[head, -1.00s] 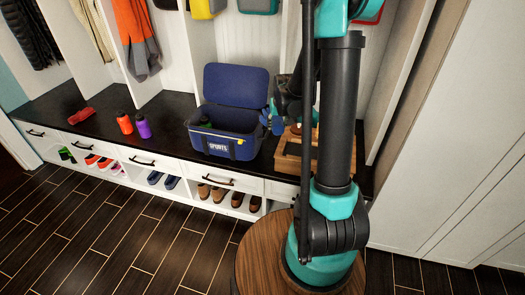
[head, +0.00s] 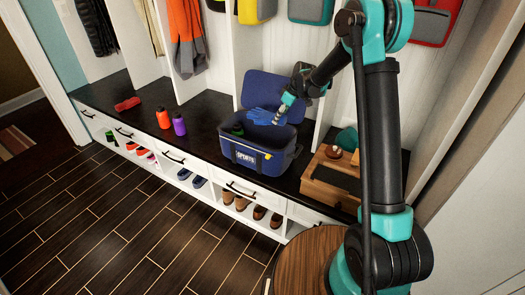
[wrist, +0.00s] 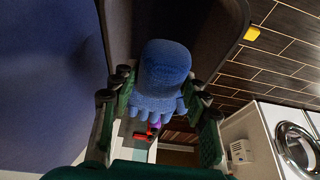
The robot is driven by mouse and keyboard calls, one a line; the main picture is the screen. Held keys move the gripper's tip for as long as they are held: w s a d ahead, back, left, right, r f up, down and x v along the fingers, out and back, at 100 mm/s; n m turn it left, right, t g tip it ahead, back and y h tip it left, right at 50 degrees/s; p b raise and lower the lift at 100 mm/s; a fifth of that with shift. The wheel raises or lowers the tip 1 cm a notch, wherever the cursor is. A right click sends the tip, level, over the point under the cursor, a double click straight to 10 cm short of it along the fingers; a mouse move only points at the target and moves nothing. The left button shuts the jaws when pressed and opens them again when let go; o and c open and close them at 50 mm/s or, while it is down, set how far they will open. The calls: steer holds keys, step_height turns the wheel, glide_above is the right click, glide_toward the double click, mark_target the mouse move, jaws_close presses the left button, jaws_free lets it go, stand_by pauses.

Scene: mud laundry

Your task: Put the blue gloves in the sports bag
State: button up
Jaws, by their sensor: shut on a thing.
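The navy sports bag (head: 285,158) stands on the dark bench top with its lid (head: 262,88) raised at the back. A dark green thing (head: 238,130) shows inside its left end. My gripper (head: 278,114) is over the open bag. It is shut on the blue gloves (head: 262,117), which hang at the bag's opening. In the wrist view the gloves (wrist: 163,80) sit between my two fingers, fingers of the glove pointing down in the picture. I cannot tell whether the gloves touch the bag's inside.
A wooden box (head: 322,192) with small items stands right of the bag. Orange (head: 163,119) and purple (head: 179,125) bottles and a red thing (head: 127,104) lie or stand left on the bench. Shoes fill cubbies below. Upright dividers rise behind the bag.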

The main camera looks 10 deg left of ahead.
steer(key=f, duration=1.9)
steer(key=shift+a+f, duration=0.2)
steer(key=shift+f, duration=0.2)
steer(key=shift+f, duration=0.6)
steer(key=o, duration=1.2)
steer(key=shift+c, duration=0.2)
